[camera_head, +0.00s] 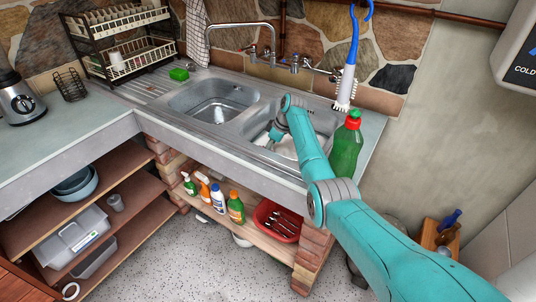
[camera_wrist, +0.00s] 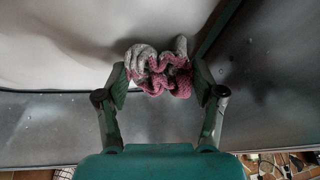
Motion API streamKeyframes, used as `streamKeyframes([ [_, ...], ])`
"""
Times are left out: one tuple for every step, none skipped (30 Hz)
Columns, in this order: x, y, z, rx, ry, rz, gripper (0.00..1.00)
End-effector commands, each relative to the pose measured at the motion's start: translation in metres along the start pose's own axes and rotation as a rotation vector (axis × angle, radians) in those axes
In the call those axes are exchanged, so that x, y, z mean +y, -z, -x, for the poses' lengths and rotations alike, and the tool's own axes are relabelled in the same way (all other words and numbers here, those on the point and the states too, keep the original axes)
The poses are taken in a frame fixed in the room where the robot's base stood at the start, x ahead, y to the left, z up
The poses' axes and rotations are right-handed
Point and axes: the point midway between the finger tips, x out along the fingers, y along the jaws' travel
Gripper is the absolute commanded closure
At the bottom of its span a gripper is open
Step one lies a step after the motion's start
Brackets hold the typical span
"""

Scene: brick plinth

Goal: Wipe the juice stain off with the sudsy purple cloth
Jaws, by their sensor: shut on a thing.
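My gripper (camera_wrist: 160,85) is shut on a crumpled cloth (camera_wrist: 158,68), pink-purple in part and grey-white in part, which is bunched between the two fingers. In the head view my gripper (camera_head: 270,143) reaches down into the right sink basin (camera_head: 252,126). The cloth cannot be made out there. A whitish surface (camera_wrist: 60,45) lies below and beside the cloth in the wrist view; whether the cloth touches it I cannot tell. I cannot make out a juice stain in either view.
A green bottle with a red cap (camera_head: 346,148) stands right of the basin, close to my arm. The faucet (camera_head: 262,45) rises behind. The left counter (camera_head: 60,135) is mostly clear.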

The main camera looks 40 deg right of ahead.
Motion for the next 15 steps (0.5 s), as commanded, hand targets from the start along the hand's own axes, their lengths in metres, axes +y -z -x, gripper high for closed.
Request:
streamKeyframes([
  [0.0, 0.002, 0.005, 0.001, -0.002, 0.001, 0.6],
  [0.0, 0.004, 0.008, 0.001, -0.002, 0.001, 0.6],
  [-0.001, 0.005, 0.012, 0.001, -0.001, 0.002, 0.6],
  [-0.001, 0.006, 0.015, 0.001, -0.001, 0.002, 0.6],
  [-0.001, 0.007, 0.017, 0.001, -0.002, 0.002, 0.6],
  [-0.002, 0.009, 0.021, 0.001, -0.002, 0.002, 0.6],
  [-0.002, 0.01, 0.024, 0.001, -0.002, 0.002, 0.6],
  [-0.002, 0.011, 0.027, 0.001, -0.001, 0.001, 0.6],
  [-0.003, 0.013, 0.03, 0.001, -0.001, 0.001, 0.6],
  [-0.003, 0.014, 0.033, 0.001, -0.001, 0.001, 0.6],
  [-0.003, 0.015, 0.036, 0.001, -0.002, 0.001, 0.6],
  [-0.004, 0.017, 0.04, 0.001, -0.001, 0.001, 0.6],
  [-0.004, 0.018, 0.043, 0.001, -0.001, 0.001, 0.6],
  [-0.004, 0.019, 0.046, 0.001, -0.002, 0.001, 0.6],
  [-0.004, 0.021, 0.05, 0.001, -0.002, 0.002, 0.6],
])
